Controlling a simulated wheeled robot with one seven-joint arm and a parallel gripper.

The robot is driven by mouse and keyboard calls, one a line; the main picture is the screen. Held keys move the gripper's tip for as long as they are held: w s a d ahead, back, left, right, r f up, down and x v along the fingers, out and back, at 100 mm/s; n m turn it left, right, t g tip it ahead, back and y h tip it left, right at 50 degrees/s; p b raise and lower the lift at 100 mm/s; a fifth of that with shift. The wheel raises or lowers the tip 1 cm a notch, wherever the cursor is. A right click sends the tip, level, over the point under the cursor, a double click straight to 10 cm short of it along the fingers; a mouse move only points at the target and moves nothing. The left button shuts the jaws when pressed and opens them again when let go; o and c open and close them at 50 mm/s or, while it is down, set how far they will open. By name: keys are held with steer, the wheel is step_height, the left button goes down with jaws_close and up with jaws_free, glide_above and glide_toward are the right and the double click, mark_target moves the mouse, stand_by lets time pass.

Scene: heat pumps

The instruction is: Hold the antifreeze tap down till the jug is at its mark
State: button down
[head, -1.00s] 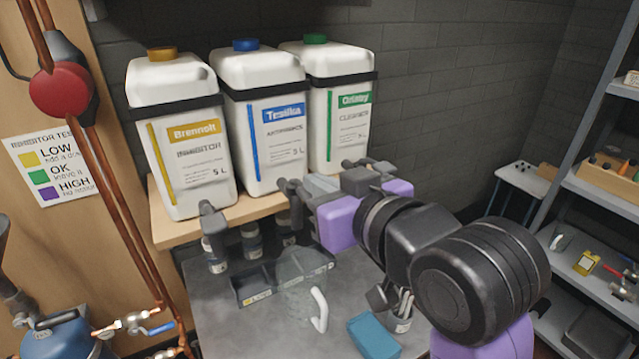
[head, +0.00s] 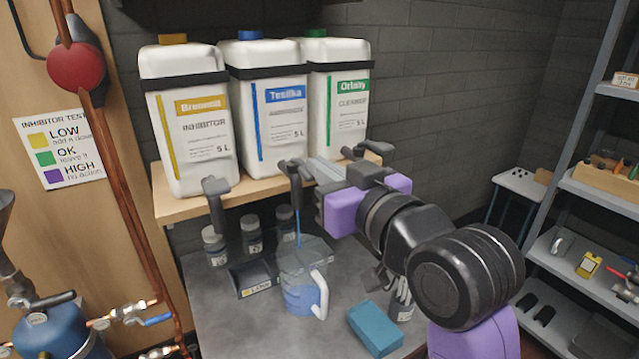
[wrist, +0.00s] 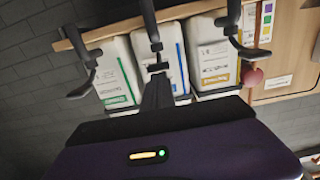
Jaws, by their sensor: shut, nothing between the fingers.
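Three white containers stand in a row on a wooden shelf. The middle one, with the blue cap and blue label, is the antifreeze container (head: 272,115). Its dark tap (head: 293,180) hangs at the shelf front, and a thin blue stream runs from it. The clear jug (head: 302,292), with a white handle, stands below on the grey bench and holds some blue liquid. Its mark is too small to make out. My gripper (head: 312,172) is shut and empty, with its tips at the antifreeze tap. In the wrist view the shut fingers (wrist: 157,85) reach towards that tap (wrist: 155,45).
The inhibitor container (head: 190,120) and its tap (head: 216,200) are to the left, the cleaner container (head: 338,110) to the right. Small bottles (head: 250,232), a dark tray (head: 250,280) and a blue block (head: 375,328) are on the bench. Shelving (head: 590,220) stands at the right.

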steer(key=b, duration=0.1)
steer(key=f+t+b, duration=0.1)
steer(key=b, duration=0.1)
steer(key=shift+s+d+f+y, duration=0.1)
steer(key=shift+s+f+y, duration=0.05)
steer(key=shift+f+y, duration=0.2)
stand_by(7.3)
